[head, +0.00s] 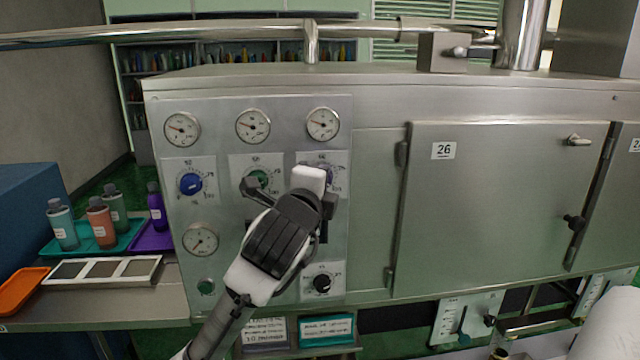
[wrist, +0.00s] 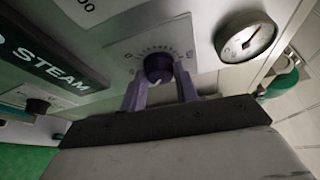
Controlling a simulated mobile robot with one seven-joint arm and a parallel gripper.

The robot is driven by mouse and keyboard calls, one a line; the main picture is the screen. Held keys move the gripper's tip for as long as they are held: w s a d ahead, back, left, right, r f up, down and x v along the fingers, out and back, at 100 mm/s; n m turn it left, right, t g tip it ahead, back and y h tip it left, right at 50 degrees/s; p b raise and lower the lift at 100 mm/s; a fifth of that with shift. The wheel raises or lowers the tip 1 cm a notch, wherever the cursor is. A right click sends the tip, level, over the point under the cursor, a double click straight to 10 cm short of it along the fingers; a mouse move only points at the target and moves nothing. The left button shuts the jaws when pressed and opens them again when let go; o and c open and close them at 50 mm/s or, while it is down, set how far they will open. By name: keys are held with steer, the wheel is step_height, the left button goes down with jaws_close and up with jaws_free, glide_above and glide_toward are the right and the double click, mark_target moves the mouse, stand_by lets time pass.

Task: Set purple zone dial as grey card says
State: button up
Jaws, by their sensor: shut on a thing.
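The purple zone dial (head: 327,172) is at the upper right of the dial row on the steel panel, mostly hidden behind my gripper in the head view. In the wrist view the dark purple dial (wrist: 157,67) sits on a pale plate with a tick scale, a light pointer mark on its lower side. My gripper (wrist: 159,80) is shut on the dial, one finger on each side. A card in a greyish holder (head: 265,333) stands below the panel at left; its print is too small to read surely. A teal-framed card (head: 326,330) stands beside it.
A blue dial (head: 190,184) and a green dial (head: 257,180) are to the left, with gauges (head: 323,124) above. A black knob (head: 322,283) is below. Door 26 (head: 500,220) is at right. Bottles (head: 102,222) stand on trays at left.

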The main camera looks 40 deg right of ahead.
steer(key=o, duration=1)
steer(key=b+v, duration=0.3)
steer(key=v, duration=1.1)
steer(key=shift+d, duration=0.1)
